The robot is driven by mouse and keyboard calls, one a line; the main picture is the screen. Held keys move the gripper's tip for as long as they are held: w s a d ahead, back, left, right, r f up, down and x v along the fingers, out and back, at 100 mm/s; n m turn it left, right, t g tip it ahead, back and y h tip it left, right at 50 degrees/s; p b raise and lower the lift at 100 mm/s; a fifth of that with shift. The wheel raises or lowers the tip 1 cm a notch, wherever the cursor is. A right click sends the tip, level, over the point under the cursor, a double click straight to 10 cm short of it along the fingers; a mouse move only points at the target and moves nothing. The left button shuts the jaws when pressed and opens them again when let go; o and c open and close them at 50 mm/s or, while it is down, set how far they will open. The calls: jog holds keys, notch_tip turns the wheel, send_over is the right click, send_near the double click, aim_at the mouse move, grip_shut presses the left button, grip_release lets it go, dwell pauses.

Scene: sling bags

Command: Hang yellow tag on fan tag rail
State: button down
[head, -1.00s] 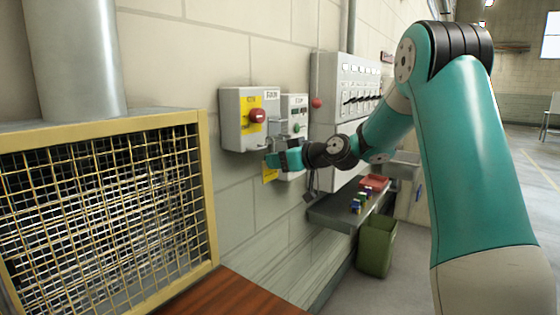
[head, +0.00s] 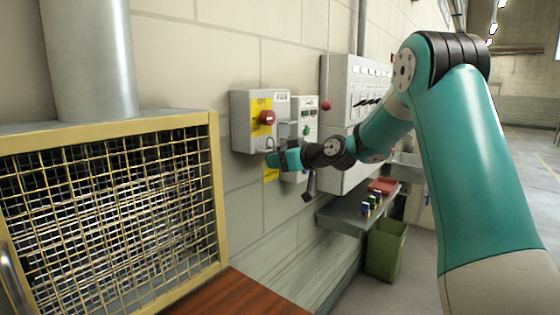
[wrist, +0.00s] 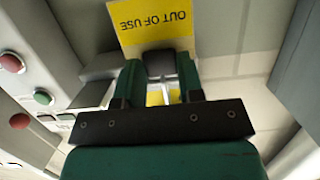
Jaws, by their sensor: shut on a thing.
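The yellow tag (wrist: 155,22) reads "OUT OF USE", upside down in the wrist view. My gripper (wrist: 160,75) is shut on it near its edge. In the head view the tag (head: 271,175) hangs below my gripper (head: 274,160), close to the wall, just under the grey fan box (head: 241,112). That box carries a FAN label, a yellow plate and a red knob (head: 266,117). A small grey bracket-like shape shows just above the gripper. I cannot tell clearly whether it is the fan tag rail, or whether the tag touches it.
A second grey control box (head: 307,104) with a green button stands right of the fan box. A larger switch panel (head: 340,80) is beyond it. A shelf (head: 338,213) with a red tray and small items, and a green bin (head: 386,250), are below. A mesh cage (head: 216,190) stands left.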

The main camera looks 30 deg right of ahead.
jog(key=shift+f, duration=0.15)
notch_tip(320, 180, down, 2)
jog(key=b, duration=0.2)
jog(key=shift+b, duration=0.3)
jog(key=shift+c, duration=1.3)
grip_release()
jog(key=shift+s+d+f, duration=0.1)
jog(key=shift+s+d+b, duration=0.2)
jog(key=shift+s+b, duration=0.25)
jog(key=shift+s, duration=0.05)
jog(key=shift+s+d+b, duration=0.15)
jog(key=shift+s+b, duration=0.25)
jog(key=shift+s, duration=0.1)
jog(key=shift+s+d+b, duration=0.25)
jog(key=shift+s+b, duration=0.2)
jog(key=shift+s, duration=0.3)
jog(key=shift+s+d+b, duration=0.3)
jog(key=shift+s+b, duration=0.15)
jog(key=shift+s, duration=0.25)
jog(key=shift+s+d+b, duration=0.25)
jog(key=shift+s+b, duration=0.2)
jog(key=shift+s, duration=0.3)
